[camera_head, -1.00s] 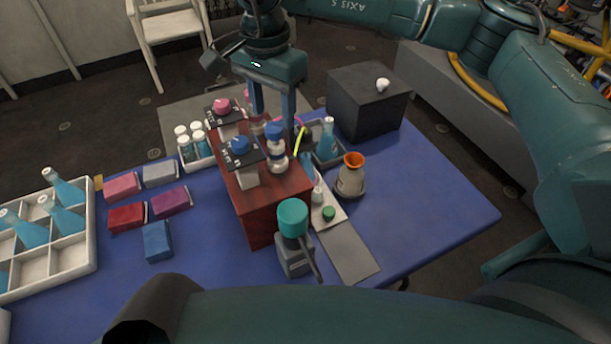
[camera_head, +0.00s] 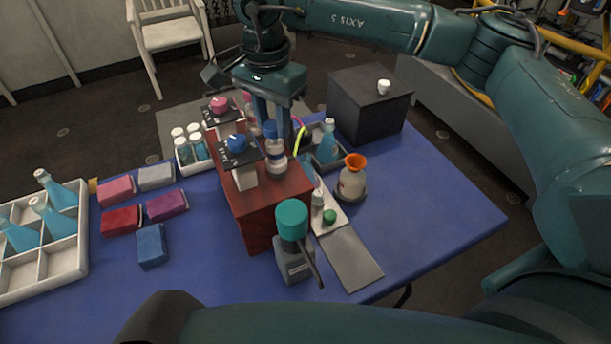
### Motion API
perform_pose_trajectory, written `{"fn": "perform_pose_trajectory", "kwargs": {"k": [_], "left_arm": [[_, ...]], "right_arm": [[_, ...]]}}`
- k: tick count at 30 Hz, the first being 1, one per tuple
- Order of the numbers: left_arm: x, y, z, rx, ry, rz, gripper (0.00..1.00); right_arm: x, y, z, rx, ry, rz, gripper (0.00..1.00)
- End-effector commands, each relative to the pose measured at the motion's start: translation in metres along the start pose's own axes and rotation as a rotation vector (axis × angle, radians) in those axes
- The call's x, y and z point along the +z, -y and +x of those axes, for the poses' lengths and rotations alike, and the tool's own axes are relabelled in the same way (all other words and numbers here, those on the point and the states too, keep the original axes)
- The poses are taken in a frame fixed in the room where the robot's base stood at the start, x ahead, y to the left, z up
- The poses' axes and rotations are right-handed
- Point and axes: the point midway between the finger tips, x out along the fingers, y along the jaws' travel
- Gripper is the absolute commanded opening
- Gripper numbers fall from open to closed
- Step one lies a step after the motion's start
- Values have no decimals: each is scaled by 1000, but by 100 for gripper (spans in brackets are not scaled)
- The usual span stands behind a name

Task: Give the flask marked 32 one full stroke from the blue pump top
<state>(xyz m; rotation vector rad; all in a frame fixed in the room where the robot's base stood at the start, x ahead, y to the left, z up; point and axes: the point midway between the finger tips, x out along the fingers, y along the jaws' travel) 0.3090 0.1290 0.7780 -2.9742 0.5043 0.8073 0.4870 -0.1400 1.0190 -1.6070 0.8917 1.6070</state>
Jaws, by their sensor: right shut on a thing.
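The blue pump top (camera_head: 237,142) sits on a black, white-marked plate above a white stem on the dark red box (camera_head: 278,205). A pink pump top (camera_head: 219,104) stands behind it. My right gripper (camera_head: 272,116) points down behind the box top, its fingers closed at the blue cap of a white-banded bottle (camera_head: 276,157). The exact contact is partly hidden. I cannot read 32 on any flask. My left gripper is out of view.
A teal-topped grey device (camera_head: 293,245) stands in front of the box. An orange-rimmed vessel (camera_head: 352,180) and a black block (camera_head: 368,112) stand to the right. Several coloured blocks (camera_head: 150,246) lie left. The blue table (camera_head: 440,215) is clear at right.

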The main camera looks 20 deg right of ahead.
Motion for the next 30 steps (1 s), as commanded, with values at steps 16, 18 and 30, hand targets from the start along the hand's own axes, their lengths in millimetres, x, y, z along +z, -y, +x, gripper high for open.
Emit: {"fn": "perform_pose_trajectory", "kwargs": {"k": [16,18,30], "left_arm": [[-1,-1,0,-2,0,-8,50],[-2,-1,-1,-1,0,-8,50],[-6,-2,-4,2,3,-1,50]], "right_arm": [[0,0,-3,0,0,0,15],[0,0,-5,-1,0,0,15],[0,0,-16,-2,0,0,15]]}}
